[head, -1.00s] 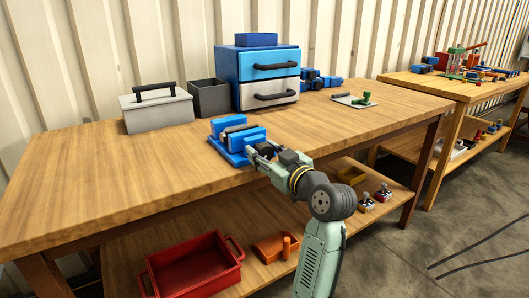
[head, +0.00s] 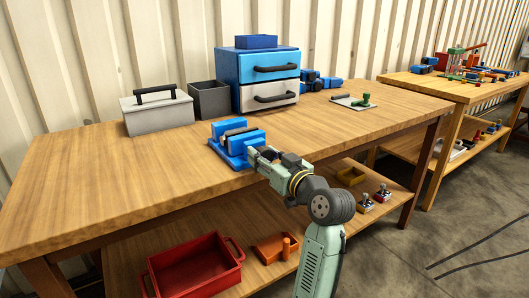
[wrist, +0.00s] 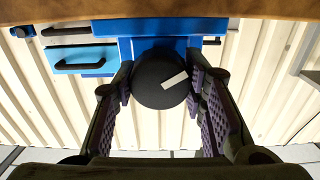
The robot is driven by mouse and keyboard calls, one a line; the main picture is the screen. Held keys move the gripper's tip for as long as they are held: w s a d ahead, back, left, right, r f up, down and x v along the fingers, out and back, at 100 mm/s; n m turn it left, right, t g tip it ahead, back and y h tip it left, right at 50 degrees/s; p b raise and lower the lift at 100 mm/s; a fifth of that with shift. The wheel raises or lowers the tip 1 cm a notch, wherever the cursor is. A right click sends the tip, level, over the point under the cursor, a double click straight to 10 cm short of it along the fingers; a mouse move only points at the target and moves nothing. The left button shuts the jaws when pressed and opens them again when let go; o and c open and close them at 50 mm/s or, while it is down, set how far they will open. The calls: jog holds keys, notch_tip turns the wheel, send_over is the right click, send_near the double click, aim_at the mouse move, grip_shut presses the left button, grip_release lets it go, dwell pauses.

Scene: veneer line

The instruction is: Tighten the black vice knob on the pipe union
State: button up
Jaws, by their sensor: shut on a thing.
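The blue vice (head: 230,142) stands near the front edge of the wooden bench, with a dark grey cylindrical piece, likely the pipe union (head: 236,131), between its jaws. In the wrist view the round black knob (wrist: 152,85) with a pale stripe sits in front of the blue vice body (wrist: 190,27). My gripper (head: 254,155) is at the vice's front right side. In the wrist view its two fingers (wrist: 160,86) are shut on the knob's left and right sides. The knob is hidden in the head view.
A grey toolbox (head: 157,112), a dark open bin (head: 210,99) and a blue drawer unit (head: 268,78) stand behind the vice. A red crate (head: 195,268) is on the lower shelf. The bench left of the vice is clear.

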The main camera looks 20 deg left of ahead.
jog(key=m+p, duration=0.2)
jog(key=m, duration=0.1)
jog(key=shift+r, duration=0.15)
jog(key=shift+m+p, duration=1)
jog(key=shift+m, duration=0.6)
jog(key=o, duration=1.2)
jog(key=shift+c, duration=0.2)
jog(key=shift+d, duration=0.1)
jog(key=v, duration=1.2)
